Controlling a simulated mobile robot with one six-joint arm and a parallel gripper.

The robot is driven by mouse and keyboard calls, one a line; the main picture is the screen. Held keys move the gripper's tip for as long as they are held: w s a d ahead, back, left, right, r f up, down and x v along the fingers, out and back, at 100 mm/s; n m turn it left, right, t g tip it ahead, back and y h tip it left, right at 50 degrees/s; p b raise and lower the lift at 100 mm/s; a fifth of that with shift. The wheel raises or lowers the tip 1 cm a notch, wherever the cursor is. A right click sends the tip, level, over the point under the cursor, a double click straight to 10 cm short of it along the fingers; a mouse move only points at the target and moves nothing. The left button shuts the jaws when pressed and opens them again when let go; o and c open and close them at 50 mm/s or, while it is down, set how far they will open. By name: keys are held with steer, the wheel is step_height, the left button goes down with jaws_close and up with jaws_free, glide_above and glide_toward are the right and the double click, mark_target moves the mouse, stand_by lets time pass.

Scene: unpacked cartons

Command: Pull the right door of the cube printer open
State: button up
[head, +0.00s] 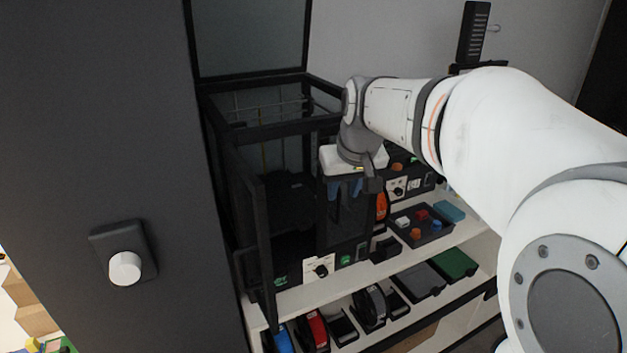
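The cube printer (268,131) is a black-framed box on a white shelf, with its top lid (250,38) raised. Its left door (262,235) stands swung out toward me, edge-on. A dark panel at the printer's right front, which looks like the right door (325,225), is partly covered by my gripper; I cannot tell whether it is ajar. My gripper (345,190) points down at this panel, its bluish fingers in front of dark parts. Whether the fingers touch or hold anything is unclear.
A dark tray (422,237) with small coloured parts sits on the shelf to the right, near a blue block (449,211). Spools and boxes fill the shelf below. A dark panel with a white knob (125,268) stands close at left.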

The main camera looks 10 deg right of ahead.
mark_target(339, 203)
steer(key=x, duration=0.7)
steer(key=shift+s+p, duration=0.1)
steer(key=shift+p, duration=0.2)
steer(key=shift+c, duration=0.4)
steer(key=shift+a, duration=0.1)
jaws_close()
